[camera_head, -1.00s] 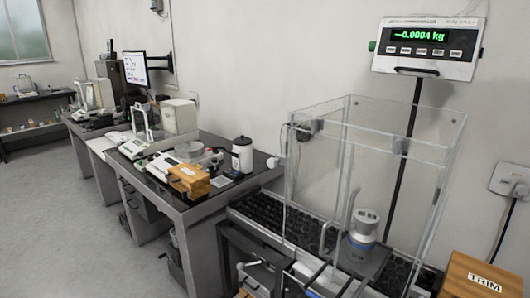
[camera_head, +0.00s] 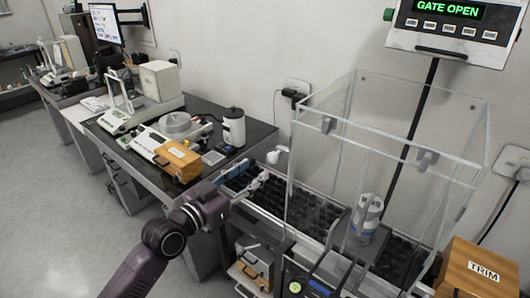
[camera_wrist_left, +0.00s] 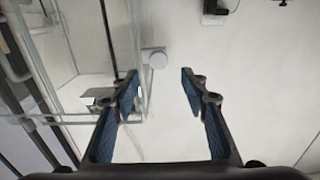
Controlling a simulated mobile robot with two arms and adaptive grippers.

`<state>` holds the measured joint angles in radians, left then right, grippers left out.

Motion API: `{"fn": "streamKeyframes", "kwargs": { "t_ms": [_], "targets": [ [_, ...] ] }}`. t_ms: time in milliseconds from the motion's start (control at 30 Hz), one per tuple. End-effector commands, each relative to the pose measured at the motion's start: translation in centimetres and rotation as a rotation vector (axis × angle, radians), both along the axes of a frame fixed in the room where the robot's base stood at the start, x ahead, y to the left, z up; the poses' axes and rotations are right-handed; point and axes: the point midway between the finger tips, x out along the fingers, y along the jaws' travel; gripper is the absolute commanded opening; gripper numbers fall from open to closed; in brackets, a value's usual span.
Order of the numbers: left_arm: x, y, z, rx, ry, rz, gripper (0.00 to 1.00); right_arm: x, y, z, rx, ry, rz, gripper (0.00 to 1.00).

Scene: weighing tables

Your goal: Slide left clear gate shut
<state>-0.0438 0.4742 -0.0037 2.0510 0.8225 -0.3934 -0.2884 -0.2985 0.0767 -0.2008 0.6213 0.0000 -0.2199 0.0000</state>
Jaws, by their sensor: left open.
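The clear box (camera_head: 385,130) stands on a black ribbed bed, and its display (camera_head: 450,20) reads "GATE OPEN". A pale round knob (camera_head: 273,157) juts out at the box's left side; I take it for the left clear gate's handle. The clear panel itself is hard to make out. My left gripper (camera_head: 248,178) is open and empty, just left of and below the knob in the head view. In the left wrist view the knob (camera_wrist_left: 157,59) shows between and beyond my open fingers (camera_wrist_left: 159,82), apart from them. My right gripper is out of view.
A wooden TRIM box (camera_head: 478,272) is at the right. A wall socket (camera_head: 298,90) is behind.

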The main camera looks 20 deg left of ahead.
Motion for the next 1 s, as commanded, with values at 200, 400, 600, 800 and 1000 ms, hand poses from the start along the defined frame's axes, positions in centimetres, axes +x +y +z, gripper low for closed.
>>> {"fn": "streamKeyframes", "kwargs": {
  "t_ms": [200,400,600,800,1000],
  "targets": [
    [3.4,-1.2,0.2,-0.005,0.002,0.001,0.41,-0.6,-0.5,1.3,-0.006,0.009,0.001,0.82],
    [5.8,-2.0,0.0,-0.003,0.003,0.002,0.41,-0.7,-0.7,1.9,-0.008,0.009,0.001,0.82],
    [6.6,-2.4,-0.2,0.0,0.003,0.002,0.41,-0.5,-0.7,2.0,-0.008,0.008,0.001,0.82],
    [6.6,-2.4,-0.2,-0.001,0.004,0.002,0.41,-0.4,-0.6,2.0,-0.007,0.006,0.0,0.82],
    [6.6,-2.4,-0.2,-0.001,0.004,0.002,0.2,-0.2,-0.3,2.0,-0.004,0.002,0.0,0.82]
  ]
}}
